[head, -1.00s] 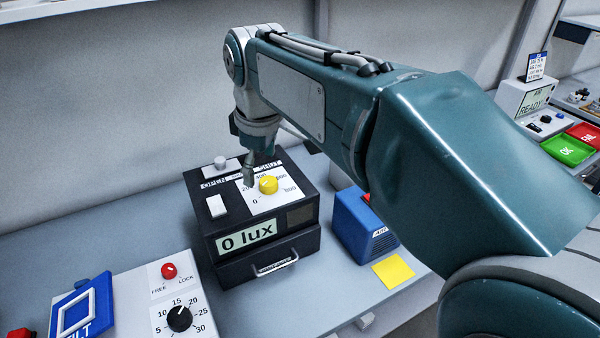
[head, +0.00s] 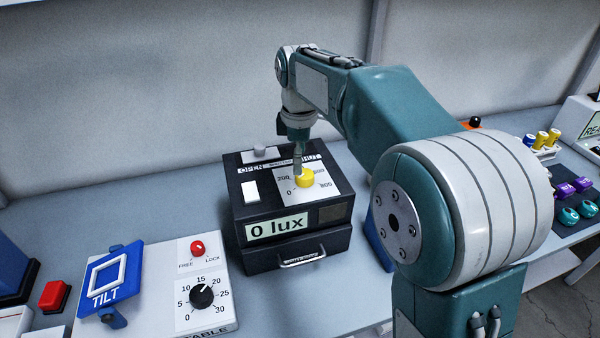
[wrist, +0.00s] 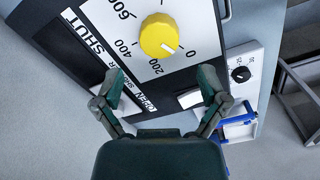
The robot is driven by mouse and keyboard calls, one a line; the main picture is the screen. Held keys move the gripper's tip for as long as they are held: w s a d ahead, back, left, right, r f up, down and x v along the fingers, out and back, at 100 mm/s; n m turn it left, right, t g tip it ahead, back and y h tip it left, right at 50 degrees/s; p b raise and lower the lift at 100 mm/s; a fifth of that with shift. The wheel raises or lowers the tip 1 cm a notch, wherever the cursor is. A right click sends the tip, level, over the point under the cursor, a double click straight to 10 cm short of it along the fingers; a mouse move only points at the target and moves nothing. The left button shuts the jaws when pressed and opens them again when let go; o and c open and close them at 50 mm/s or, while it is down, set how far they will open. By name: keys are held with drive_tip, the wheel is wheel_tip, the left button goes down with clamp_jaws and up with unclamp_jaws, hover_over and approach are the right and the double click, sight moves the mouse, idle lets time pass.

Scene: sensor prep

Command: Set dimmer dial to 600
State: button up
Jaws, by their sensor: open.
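The yellow dimmer dial (head: 305,178) sits on a white scale plate (head: 322,190) on top of the black box (head: 240,205). In the wrist view the yellow dial (wrist: 159,36) has its white pointer line toward 0, with 200, 400 and 600 marked around it. The box's display (head: 277,226) reads 0 lux. My gripper (head: 299,172) is over the box top close to the dial. In the wrist view my gripper (wrist: 162,85) is open and empty, its fingers spread, with the dial ahead of the tips and not between them.
A white rocker switch (head: 250,191) and a grey slider knob (head: 260,151) are on the box top. A tilt table unit with a black knob (head: 201,295) and a red knob (head: 197,248) stands at left. A blue box (head: 378,235) is at right, partly hidden by my arm.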

sight(305, 173)
drive_tip(key=d+f, duration=0.2)
drive_tip(key=f, duration=0.1)
drive_tip(key=shift+f, duration=0.3)
drive_tip(key=shift+a+f, duration=0.15)
drive_tip(key=shift+f, duration=0.15)
drive_tip(key=shift+a, duration=0.6)
drive_tip(key=c, duration=0.9)
drive_tip(key=shift+d, duration=0.25)
drive_tip(key=shift+c, duration=1.3)
drive_tip(key=shift+d, duration=0.1)
